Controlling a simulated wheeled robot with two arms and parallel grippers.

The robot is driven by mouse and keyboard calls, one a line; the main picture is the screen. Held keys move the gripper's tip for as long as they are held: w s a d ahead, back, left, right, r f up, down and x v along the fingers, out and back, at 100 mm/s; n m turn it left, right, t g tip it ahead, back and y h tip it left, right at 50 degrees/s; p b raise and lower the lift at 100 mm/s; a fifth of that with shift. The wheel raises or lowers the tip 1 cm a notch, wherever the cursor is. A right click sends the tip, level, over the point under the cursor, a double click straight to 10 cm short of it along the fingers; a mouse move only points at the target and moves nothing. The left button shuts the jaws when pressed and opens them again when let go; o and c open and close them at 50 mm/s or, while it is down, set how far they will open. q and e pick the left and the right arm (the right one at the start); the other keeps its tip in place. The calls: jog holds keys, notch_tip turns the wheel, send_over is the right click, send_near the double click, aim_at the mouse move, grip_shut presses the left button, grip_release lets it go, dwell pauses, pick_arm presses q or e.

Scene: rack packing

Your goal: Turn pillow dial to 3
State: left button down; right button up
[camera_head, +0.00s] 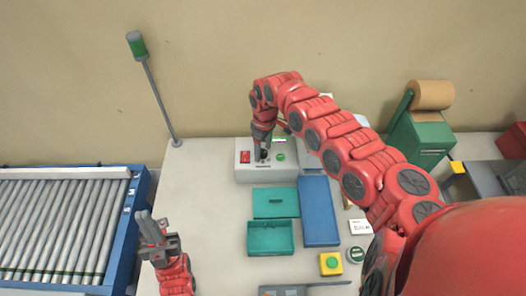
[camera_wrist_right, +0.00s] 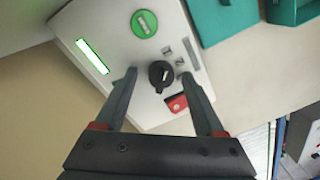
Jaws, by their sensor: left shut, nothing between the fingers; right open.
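The black dial (camera_wrist_right: 160,76) sits on the face of a white control box (camera_wrist_right: 100,15), beside small grey number labels too small to read surely. The box also shows in the head view (camera_head: 243,175), where my right gripper hides most of the dial. My right gripper (camera_head: 262,153) is open and points down over the box. In the right wrist view its fingertips appear on either side of the dial; I cannot tell whether they touch it. My left gripper (camera_head: 153,232) is shut and empty, low at the left, away from the box.
The box also carries a green round button (camera_wrist_right: 145,24), a lit green display (camera_wrist_right: 92,57) and a red switch (camera_wrist_right: 178,103). Teal trays (camera_head: 270,251) and a blue panel (camera_head: 318,225) lie in front. A roller conveyor (camera_head: 60,225) stands left. A yellow-green button box (camera_head: 330,264) sits nearer.

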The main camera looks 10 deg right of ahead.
jog(key=shift+s, duration=0.1)
grip_shut()
dwell(0.3)
